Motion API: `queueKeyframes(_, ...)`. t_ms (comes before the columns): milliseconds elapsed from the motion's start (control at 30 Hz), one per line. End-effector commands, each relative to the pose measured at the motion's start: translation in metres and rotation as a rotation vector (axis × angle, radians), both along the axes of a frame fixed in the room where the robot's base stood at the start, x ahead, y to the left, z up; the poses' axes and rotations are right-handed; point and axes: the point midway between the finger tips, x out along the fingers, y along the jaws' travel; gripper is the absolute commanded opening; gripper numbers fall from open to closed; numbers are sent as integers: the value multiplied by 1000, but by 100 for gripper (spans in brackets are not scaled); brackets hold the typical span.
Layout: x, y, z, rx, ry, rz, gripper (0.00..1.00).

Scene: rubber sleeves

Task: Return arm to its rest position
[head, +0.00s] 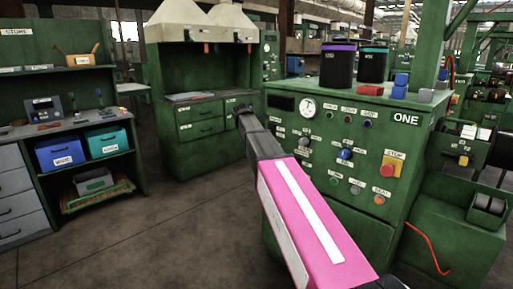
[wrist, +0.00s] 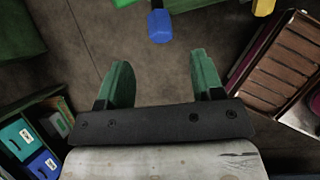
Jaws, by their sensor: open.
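My arm reaches out in the head view as a pink link with a white stripe, ending in a dark section that points away from me. In the wrist view my gripper (wrist: 160,75) shows two green fingers, wide apart, with nothing between them. Bare floor shows beyond the fingers. In the head view the fingers cannot be made out.
A green machine (head: 285,185) marked ONE, with knobs and a red stop button (head: 388,170), stands close right of my arm. Two dark canisters (head: 338,66) (head: 373,66) stand on it. A shelf at left holds a blue bin (head: 60,153) and a teal bin (head: 108,143). Floor (head: 150,230) between is clear.

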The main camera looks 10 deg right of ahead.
Motion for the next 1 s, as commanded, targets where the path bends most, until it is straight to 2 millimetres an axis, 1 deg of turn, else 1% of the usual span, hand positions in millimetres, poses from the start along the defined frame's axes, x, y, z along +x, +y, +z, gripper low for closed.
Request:
queueKeyframes(33, -2, 2, 5, 0, -1, 0, 61)
queueKeyframes(200, -5, 6, 13, 0, 0, 0, 61)
queueKeyframes(467, -5, 6, 13, 0, 0, 0, 61)
queueKeyframes(567, -7, 5, 10, 6, -1, -9, 61)
queueKeyframes(667, -18, 1, -8, 38, -10, -65, 61)
queueKeyframes(767, -39, -5, -42, 104, -27, -185, 61)
queueKeyframes(800, -50, -8, -59, 138, -36, -250, 61)
queueKeyframes(867, -67, -12, -85, 190, -50, -355, 61)
queueKeyframes(900, -79, -15, -102, 225, -59, -428, 61)
queueKeyframes(967, -97, -19, -126, 275, -70, -541, 61)
queueKeyframes(1000, -109, -21, -142, 306, -79, -618, 61)
